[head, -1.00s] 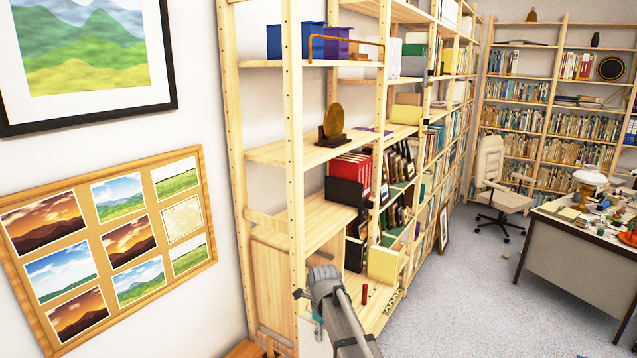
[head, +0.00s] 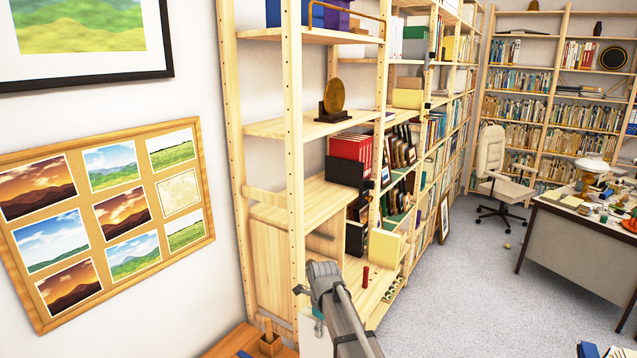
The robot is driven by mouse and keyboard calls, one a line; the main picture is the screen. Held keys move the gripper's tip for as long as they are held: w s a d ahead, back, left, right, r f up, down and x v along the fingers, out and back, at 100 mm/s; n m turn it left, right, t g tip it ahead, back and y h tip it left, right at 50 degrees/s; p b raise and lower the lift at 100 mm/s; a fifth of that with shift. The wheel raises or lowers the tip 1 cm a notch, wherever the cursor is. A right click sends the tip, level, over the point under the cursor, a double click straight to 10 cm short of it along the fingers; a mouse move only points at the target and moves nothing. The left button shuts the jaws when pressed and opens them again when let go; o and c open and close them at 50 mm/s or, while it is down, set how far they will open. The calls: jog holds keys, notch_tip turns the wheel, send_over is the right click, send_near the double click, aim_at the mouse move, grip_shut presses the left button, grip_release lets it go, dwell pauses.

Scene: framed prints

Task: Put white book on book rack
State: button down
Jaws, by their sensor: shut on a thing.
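My gripper (head: 312,305) is at the lower middle, in front of the wooden shelf unit, with my arm running down to the right. It is shut on a white book (head: 311,336), seen as a pale flat upright panel below the jaws. The book's lower part is cut off by the frame, and my arm hides its right side. The tall light-wood shelf unit (head: 293,130) stands behind the gripper. Its lower shelf (head: 312,198) has a bare stretch beside red books (head: 348,147) in a black holder (head: 344,171). I cannot tell which part is the book rack.
A wooden table (head: 238,342) with a small wooden holder (head: 270,344) is at the bottom left. A yellow box (head: 385,246) and a red cylinder (head: 365,277) are on the low shelf. Grey carpet (head: 450,290) lies clear toward the desk (head: 580,240) and chair (head: 497,180).

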aim_at(323, 341)
jog(key=shift+f+b, duration=2.5)
jog(key=shift+f, duration=0.5)
